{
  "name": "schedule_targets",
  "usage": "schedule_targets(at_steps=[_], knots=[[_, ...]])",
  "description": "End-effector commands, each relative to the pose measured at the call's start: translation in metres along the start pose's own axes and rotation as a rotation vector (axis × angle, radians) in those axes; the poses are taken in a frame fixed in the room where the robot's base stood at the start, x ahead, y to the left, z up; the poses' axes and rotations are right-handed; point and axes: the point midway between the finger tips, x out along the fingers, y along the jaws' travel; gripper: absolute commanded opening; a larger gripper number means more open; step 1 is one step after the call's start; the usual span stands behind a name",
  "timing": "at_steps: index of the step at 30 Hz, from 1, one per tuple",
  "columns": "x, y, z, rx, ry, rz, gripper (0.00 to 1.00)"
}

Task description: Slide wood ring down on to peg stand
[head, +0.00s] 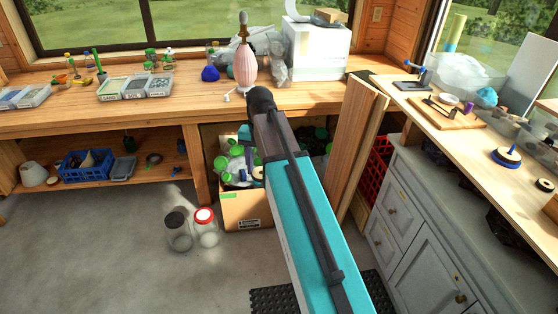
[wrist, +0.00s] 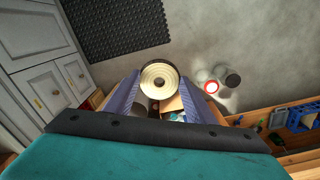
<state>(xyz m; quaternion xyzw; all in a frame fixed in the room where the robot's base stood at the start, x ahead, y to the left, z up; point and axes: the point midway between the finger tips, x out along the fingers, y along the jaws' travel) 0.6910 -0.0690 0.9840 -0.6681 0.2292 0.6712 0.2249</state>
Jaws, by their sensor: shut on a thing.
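My gripper (wrist: 160,92) shows in the wrist view, its two blue-grey fingers closed on the left and right of a round, cream-coloured ring with a dark rim. I take this to be the wood ring (wrist: 147,77); its dark centre faces the camera. A round blue base with a short upright peg stands on the right-hand counter, apart from my arm. It may be the peg stand (head: 506,157), but I cannot be sure.
A wooden board (head: 447,112) with small items and a clamp (head: 412,82) share the right counter (head: 480,136). The back bench holds a pink bottle (head: 245,66), trays and a white box (head: 317,48). Two jars (head: 179,231) stand on the floor beside a cardboard box (head: 246,212).

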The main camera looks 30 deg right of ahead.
Motion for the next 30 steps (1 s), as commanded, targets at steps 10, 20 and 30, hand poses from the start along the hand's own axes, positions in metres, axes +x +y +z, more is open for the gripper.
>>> schedule_targets(at_steps=[10, 20, 30], knots=[[0.012, -0.048, 0.050, -0.146, 0.002, -0.002, 0.23], [0.011, -0.050, 0.053, -0.155, 0.002, -0.003, 0.23], [0.011, -0.052, 0.054, -0.158, 0.002, -0.003, 0.23]])
